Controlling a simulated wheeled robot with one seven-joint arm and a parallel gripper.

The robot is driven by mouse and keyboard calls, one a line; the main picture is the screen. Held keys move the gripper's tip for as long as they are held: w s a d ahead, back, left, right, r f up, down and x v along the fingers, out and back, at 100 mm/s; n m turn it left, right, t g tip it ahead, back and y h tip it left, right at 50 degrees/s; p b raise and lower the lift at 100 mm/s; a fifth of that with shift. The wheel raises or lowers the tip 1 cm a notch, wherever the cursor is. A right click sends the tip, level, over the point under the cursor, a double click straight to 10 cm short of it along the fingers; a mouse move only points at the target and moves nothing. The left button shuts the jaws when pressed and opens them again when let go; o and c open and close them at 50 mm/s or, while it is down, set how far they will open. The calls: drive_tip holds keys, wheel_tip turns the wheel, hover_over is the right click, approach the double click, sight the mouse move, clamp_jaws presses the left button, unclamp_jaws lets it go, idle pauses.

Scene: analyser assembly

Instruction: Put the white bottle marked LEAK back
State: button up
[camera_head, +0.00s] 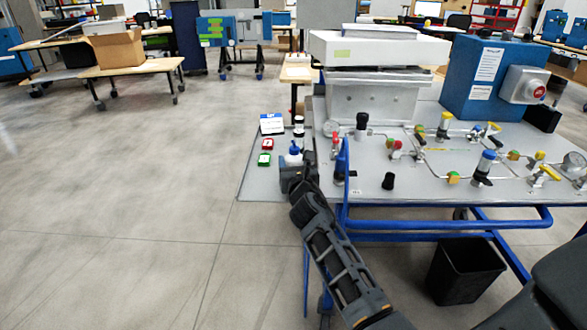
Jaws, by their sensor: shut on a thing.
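A white bottle with a blue cap (294,157) stands out just above my gripper (292,168), near the left end of the grey work surface (262,187). My gripper is shut on this bottle; its jaws and wrist hide the lower part. The lettering on the bottle is too small to read. I cannot tell whether the bottle's base touches the surface.
Green (264,159) and red (267,144) small boxes lie left of the bottle. A white-and-blue box (272,124) and a dark-capped bottle (299,127) stand behind. The valve panel (440,185) and blue rail (345,180) are to the right. Floor is clear at left.

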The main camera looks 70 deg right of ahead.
drive_tip(key=shift+f, duration=0.15)
drive_tip(key=o, duration=1.3)
drive_tip(key=shift+r, duration=0.2)
drive_tip(key=v, duration=1.2)
